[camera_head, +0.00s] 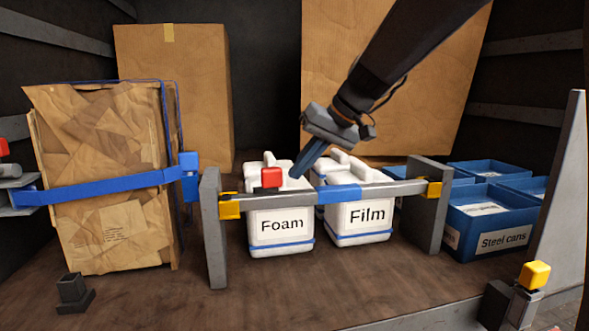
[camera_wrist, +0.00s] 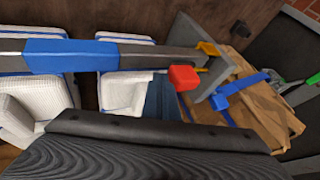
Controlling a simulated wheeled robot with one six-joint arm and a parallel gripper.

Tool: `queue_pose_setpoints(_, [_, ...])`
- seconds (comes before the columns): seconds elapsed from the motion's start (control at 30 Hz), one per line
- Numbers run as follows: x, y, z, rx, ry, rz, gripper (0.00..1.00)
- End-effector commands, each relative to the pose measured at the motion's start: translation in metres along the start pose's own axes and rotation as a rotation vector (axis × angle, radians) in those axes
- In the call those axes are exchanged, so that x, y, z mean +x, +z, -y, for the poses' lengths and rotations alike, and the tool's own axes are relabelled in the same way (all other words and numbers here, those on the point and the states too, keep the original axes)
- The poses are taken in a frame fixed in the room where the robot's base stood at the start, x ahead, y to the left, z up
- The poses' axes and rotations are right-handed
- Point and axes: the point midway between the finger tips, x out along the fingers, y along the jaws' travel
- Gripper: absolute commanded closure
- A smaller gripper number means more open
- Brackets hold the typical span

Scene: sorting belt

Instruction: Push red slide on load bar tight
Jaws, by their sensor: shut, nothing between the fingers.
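The grey load bar (camera_head: 300,199) runs between two grey upright plates in front of the white containers. A blue sleeve (camera_head: 338,194) sits at its middle and yellow end pieces (camera_head: 230,208) at its ends. The red slide (camera_head: 271,178) is on the bar, left of the sleeve; it also shows in the wrist view (camera_wrist: 184,77), near one end of the bar. My gripper (camera_head: 297,172) is shut and empty, its fingers pointing down just right of the red slide. In the wrist view its blue fingers (camera_wrist: 162,98) are close beside the slide; contact cannot be told.
White containers labelled Foam (camera_head: 282,239) and Film (camera_head: 366,228) stand behind the bar, close under my gripper. A strapped brown paper bale (camera_head: 105,210) stands left. Blue Steel cans bins (camera_head: 495,225) stand right. Large cardboard boxes (camera_head: 180,90) fill the back.

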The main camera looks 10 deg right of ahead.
Motion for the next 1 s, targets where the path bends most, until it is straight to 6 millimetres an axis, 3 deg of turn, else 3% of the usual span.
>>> queue_pose_setpoints(0.13, [-0.015,0.0,-0.023,0.0,0.001,-0.003,1.0])
queue_pose_setpoints(0.33, [-0.06,0.0,-0.021,-0.004,0.001,-0.004,1.0])
queue_pose_setpoints(0.53, [-0.094,0.0,-0.02,-0.004,0.0,-0.002,1.0])
queue_pose_setpoints(0.7, [-0.107,0.0,-0.02,-0.003,0.0,0.0,1.0])
queue_pose_setpoints(1.0, [-0.111,0.001,-0.019,-0.003,-0.001,0.002,1.0])
